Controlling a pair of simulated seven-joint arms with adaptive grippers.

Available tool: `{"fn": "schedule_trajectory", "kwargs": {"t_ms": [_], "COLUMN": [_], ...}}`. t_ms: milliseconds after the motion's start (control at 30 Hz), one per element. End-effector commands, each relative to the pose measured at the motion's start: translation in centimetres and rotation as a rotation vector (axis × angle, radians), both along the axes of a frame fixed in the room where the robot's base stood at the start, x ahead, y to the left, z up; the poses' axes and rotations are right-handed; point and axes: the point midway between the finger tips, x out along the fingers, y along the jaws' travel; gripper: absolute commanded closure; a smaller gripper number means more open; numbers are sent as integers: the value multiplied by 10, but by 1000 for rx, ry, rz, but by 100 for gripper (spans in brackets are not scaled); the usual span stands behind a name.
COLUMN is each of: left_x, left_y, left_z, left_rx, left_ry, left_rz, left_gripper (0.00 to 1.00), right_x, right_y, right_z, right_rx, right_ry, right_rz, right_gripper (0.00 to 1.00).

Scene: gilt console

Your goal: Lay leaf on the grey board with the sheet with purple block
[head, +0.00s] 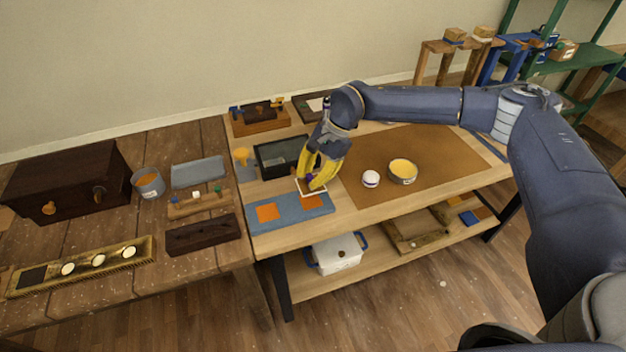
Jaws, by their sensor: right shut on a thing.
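My right gripper (316,181) is yellow and shut on the purple block (309,177), which is mostly hidden between the fingers. A small white-edged sheet (318,192) shows under the fingertips, at the block's base. It is just behind the right part of the blue-grey board (290,223); I cannot tell how high it is above the table. The board lies flat at the front left of the light wood table and bears two orange squares, one on the left (267,212) and one on the right (312,202). My left gripper is not in view.
A black tray (262,163) stands left of the gripper. A white round jar (371,179) and a yellow-filled bowl (403,172) stand on the brown mat (440,150) to the right. A darker table at left holds a chest (68,180) and a grey cup (148,183).

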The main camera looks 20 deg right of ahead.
Motion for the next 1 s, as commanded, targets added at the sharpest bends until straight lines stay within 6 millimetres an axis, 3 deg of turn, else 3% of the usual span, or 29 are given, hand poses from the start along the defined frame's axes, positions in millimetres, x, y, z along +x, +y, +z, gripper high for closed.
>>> {"fn": "schedule_trajectory", "kwargs": {"t_ms": [1000], "left_x": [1], "left_y": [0], "left_z": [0], "left_rx": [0], "left_ry": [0], "left_rz": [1], "left_gripper": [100], "right_x": [0], "right_y": [0], "right_z": [-57], "right_rx": [-1], "right_ry": [0], "right_rz": [-3], "right_gripper": [95]}}
